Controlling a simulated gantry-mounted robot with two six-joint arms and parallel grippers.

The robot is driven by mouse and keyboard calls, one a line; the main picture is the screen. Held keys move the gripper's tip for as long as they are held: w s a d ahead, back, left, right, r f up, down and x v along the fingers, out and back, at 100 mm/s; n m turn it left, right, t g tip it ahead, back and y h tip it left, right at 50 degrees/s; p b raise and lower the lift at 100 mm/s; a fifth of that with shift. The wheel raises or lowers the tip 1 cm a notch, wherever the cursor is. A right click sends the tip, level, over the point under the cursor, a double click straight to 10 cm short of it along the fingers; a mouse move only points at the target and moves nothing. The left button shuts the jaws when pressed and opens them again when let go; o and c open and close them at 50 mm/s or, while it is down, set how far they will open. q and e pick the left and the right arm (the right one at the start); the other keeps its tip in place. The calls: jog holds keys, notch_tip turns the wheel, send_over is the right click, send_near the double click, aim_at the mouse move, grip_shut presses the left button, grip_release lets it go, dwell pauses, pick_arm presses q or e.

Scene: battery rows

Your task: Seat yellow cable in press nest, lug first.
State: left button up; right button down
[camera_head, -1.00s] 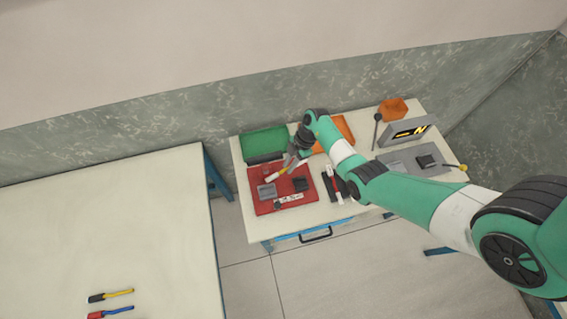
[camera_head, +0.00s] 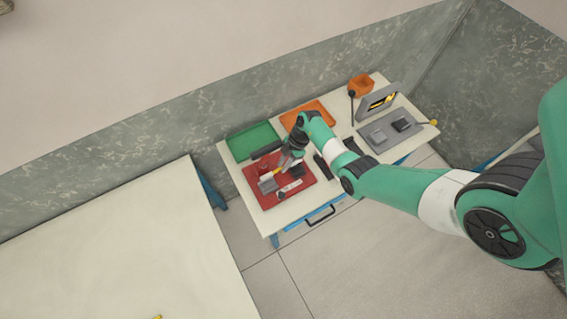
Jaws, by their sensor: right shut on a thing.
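My right gripper (camera_head: 287,161) reaches down over the red mat (camera_head: 254,174) on the far bench. It is shut on the yellow cable (camera_head: 277,171), a short yellow-and-white piece that slants down to the left. The cable's lower left end is close to a grey block (camera_head: 267,187) on the mat. I cannot tell whether it touches the block or hangs above it. A dark block (camera_head: 297,170) sits just right of it on the mat. Which block is the press nest is unclear at this size. The lug end is too small to make out. My left gripper is out of view.
A green tray (camera_head: 240,146) and an orange tray (camera_head: 318,104) stand behind the mat. A grey plate (camera_head: 375,149) with blocks, a grey upright panel (camera_head: 365,106) and an orange bin (camera_head: 361,86) are at the right. The near table (camera_head: 130,240) is mostly bare.

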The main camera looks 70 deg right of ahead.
jog(key=shift+f+b, duration=2.45)
jog(key=shift+f, duration=0.45)
jog(key=shift+p, duration=0.6)
jog(key=shift+f+b, duration=1.1)
jog(key=shift+f, duration=0.15)
jog(key=c, duration=0.7)
grip_release()
jog(key=shift+r, duration=0.1)
jog(key=p+v, duration=0.6)
jog(key=v, duration=0.4)
jog(key=shift+r, duration=0.3)
jog(key=shift+s+d+r, duration=0.15)
jog(key=shift+r, duration=0.3)
